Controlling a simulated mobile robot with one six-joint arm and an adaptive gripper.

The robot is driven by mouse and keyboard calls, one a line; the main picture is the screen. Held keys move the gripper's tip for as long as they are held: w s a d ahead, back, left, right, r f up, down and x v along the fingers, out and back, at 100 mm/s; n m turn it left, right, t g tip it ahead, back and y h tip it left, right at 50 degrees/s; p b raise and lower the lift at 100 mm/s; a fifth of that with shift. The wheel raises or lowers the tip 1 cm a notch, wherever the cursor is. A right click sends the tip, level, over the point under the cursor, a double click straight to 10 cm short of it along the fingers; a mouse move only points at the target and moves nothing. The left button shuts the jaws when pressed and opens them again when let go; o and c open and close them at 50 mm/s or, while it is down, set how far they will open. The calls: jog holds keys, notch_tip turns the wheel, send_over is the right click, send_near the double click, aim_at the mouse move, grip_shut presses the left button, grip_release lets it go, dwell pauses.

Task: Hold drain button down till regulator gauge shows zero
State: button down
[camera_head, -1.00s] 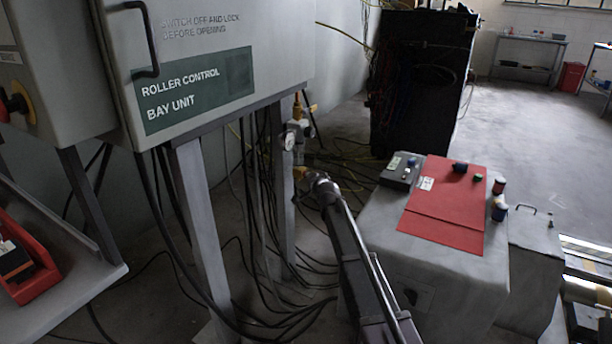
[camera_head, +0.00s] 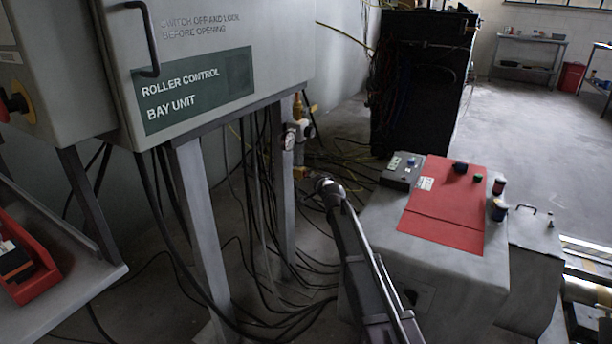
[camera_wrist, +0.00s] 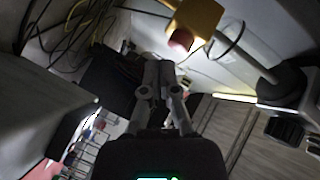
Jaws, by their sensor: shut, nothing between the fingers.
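The regulator gauge (camera_head: 289,140) is a small round white dial on a grey post under the roller control cabinet. Its needle is too small to read. In the wrist view a yellow block (camera_wrist: 196,18) carries a round reddish button (camera_wrist: 180,40), which looks like the drain button. My gripper (camera_wrist: 158,68) is shut and empty, with its tips below and left of this button, apart from it in the picture. In the head view my arm's end is right of and below the yellow part; the fingertips are hard to make out.
The roller control cabinet (camera_head: 215,50) overhangs on the left, with hanging black cables around its legs. A grey pedestal with a red top panel (camera_head: 445,210) stands close right of my arm. A dark open rack (camera_head: 420,90) stands behind.

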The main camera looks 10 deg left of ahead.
jog(key=shift+s+d, duration=0.3)
jog(key=shift+d, duration=0.5)
jog(key=shift+s+d, duration=0.25)
jog(key=shift+d, duration=0.5)
jog(key=shift+s+d, duration=0.3)
jog(key=shift+d, duration=0.5)
jog(key=s+d+f+n+g+h+p, duration=0.25)
jog(key=s+d+g, duration=0.25)
jog(key=s+d, duration=0.65)
jog(key=s+d+f+n+g+h+p, duration=0.15)
jog(key=s+d+g+p, duration=0.35)
jog(key=s, duration=1.1)
jog(key=s+d+f+n+g+h+p, duration=0.1)
jog(key=s+d+f+n+g+h, duration=0.2)
jog(key=s+d, duration=0.8)
notch_tip(320, 180, up, 38)
jog(key=s+a+p, duration=0.2)
jog(key=p, duration=3.5)
jog(key=shift+m+g, duration=0.3)
jog(key=shift+g, duration=0.1)
